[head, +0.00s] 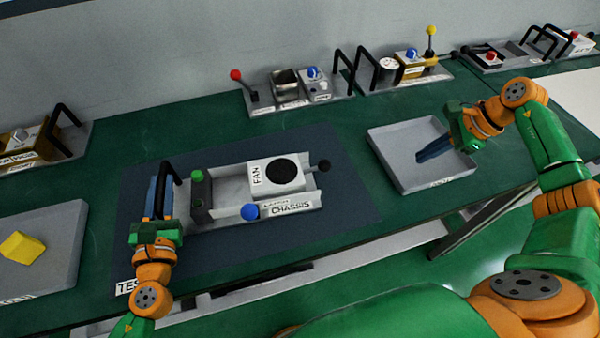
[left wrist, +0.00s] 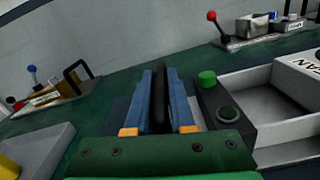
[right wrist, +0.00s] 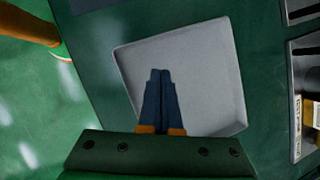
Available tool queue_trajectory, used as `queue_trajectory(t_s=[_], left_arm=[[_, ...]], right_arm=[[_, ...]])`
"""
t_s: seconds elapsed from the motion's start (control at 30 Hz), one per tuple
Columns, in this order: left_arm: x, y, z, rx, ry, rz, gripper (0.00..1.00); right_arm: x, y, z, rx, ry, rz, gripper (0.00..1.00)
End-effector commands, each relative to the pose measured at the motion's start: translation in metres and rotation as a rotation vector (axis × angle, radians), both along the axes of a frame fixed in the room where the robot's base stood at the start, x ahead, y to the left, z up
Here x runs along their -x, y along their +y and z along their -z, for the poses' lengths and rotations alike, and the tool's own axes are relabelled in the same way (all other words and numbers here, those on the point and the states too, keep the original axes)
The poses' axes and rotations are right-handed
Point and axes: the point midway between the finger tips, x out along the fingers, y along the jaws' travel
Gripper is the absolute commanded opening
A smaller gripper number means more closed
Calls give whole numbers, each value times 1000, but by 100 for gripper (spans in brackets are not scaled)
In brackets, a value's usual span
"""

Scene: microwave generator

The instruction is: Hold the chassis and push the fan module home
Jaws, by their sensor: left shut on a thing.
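The grey chassis (head: 292,207) lies on the dark mat, with a black handle (head: 168,174) at its left end. The white fan module (head: 268,174), with a round black grille, sits in the chassis channel toward the right, with bare channel floor to its left. My left gripper (head: 158,192) is shut on the black handle, which also shows between its blue fingers in the left wrist view (left wrist: 161,95). My right gripper (head: 434,150) is over the grey tray at the right. Its fingers are together and empty in the right wrist view (right wrist: 161,75).
The grey tray (head: 398,133) under my right gripper looks empty. A left tray (head: 65,232) holds a yellow block (head: 22,247). Fixtures with levers and handles line the back.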

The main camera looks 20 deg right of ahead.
Motion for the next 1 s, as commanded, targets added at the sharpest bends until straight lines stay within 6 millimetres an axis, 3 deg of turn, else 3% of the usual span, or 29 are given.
queue_trajectory(t_s=[0.03,0.13,0.2,0.3,0.43,0.57,1.0], left_arm=[[1,-1,4,0,10,4,0],[1,-1,4,0,10,3,0],[1,-1,4,0,9,3,0],[1,-1,4,0,9,3,0],[1,-1,4,-1,9,2,0],[1,-1,4,-1,7,2,0],[1,0,3,-1,6,2,0]], right_arm=[[-18,29,-9,-84,-44,-10,0],[-41,85,-36,-223,-90,-45,0],[-47,118,-56,-260,-96,-98,0],[-39,150,-79,-164,-69,-200,0],[-28,154,-86,-13,-41,-242,0],[-26,155,-79,27,-31,-247,0],[-41,178,0,26,-29,-245,0]])
